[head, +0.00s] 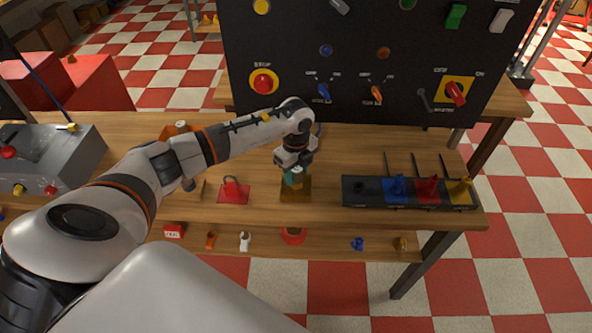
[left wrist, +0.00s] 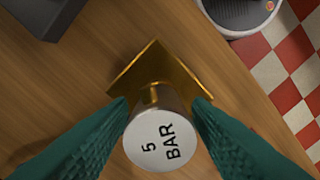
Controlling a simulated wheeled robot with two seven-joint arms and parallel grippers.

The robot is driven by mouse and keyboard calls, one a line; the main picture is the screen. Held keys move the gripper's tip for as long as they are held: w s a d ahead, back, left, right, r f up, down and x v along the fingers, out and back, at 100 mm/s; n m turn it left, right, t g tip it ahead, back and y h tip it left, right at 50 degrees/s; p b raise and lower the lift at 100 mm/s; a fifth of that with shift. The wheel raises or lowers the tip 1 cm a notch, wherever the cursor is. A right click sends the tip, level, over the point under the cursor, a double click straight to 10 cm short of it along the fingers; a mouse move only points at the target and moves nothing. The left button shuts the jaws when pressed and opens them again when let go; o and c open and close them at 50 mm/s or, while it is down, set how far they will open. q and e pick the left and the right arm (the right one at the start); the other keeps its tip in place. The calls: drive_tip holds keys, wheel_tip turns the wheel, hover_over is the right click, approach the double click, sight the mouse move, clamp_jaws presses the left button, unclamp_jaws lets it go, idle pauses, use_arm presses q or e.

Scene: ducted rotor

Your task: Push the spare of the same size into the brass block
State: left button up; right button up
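The brass block shows as a flat brass square (head: 296,195) on the bench in the head view. It is also below the fingers in the left wrist view (left wrist: 190,75). My left gripper (head: 293,178) points down over it. In the left wrist view its teal fingers (left wrist: 161,108) stand on both sides of a silver round piece (left wrist: 155,143) marked "5 BAR" and appear to grip it. A short brass stem (left wrist: 152,96) shows between this piece and the brass. I cannot tell how deep it sits, if at all. My right gripper is not in view.
A black rack (head: 360,203) with blue, red and yellow pieces stands right of the brass block. A red plate (head: 233,196) with a red looped piece lies to its left. A tall black switch panel (head: 350,55) stands behind. Several small items lie on the lower shelf (head: 325,246).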

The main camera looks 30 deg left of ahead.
use_arm(q)
drive_tip(key=shift+o, duration=0.6)
